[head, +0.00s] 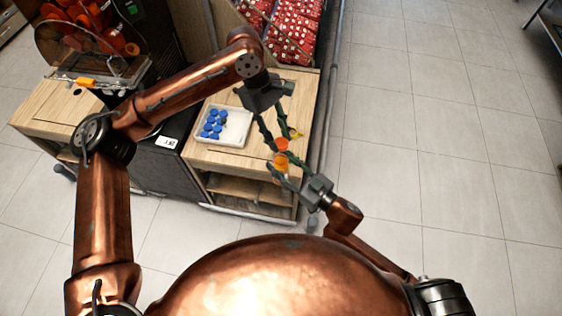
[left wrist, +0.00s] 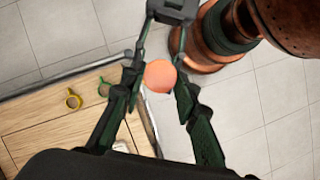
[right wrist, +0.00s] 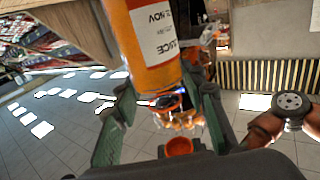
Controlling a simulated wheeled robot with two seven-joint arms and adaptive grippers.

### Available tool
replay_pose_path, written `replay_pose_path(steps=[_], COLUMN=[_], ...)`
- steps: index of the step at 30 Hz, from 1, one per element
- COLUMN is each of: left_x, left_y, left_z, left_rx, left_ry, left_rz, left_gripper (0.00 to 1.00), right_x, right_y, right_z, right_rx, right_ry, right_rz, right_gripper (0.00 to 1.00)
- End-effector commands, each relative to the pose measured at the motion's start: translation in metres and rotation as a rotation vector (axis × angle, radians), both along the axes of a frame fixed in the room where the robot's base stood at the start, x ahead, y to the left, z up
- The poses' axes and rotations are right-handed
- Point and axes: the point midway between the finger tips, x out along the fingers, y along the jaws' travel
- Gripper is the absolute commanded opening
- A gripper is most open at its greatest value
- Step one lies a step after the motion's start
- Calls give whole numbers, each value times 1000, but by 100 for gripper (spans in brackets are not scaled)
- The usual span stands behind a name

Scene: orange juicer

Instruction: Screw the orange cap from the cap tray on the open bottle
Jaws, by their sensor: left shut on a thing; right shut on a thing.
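The orange cap (head: 281,144) is between the fingers of my left gripper (head: 277,141), which is shut on it. In the left wrist view the cap (left wrist: 160,76) shows as a round orange top between the left fingertips. The orange bottle (head: 281,162) is just below the cap, held by my right gripper (head: 281,167). The right wrist view shows the bottle (right wrist: 152,42) large, with a white label, between the right fingers. The bottle's mouth is hidden, and I cannot tell whether the cap touches it. The cap tray (head: 238,126) is white and holds several blue caps.
The tray stands on a wooden table (head: 235,160). A juicer (head: 98,68) is at the upper left, and red packages (head: 293,28) are behind the table. Open tiled floor (head: 440,150) lies to the right.

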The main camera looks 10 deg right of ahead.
Motion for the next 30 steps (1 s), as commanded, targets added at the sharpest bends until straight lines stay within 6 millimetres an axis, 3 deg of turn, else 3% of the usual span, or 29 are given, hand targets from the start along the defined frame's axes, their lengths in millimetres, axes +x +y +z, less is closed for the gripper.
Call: replay_pose_path(steps=[8,18,30], left_x=[0,0,1], left_y=[1,1,1], left_z=[-9,-38,-42], left_rx=[1,0,-2], left_ry=[1,0,-3], left_rz=[-2,-1,-2], left_gripper=[21,21,21], right_x=[0,0,0], right_y=[0,0,0], right_z=[1,1,1], right_rx=[1,1,1], right_ry=[-2,-2,-2], right_rz=[1,1,1], right_gripper=[0,0,0])
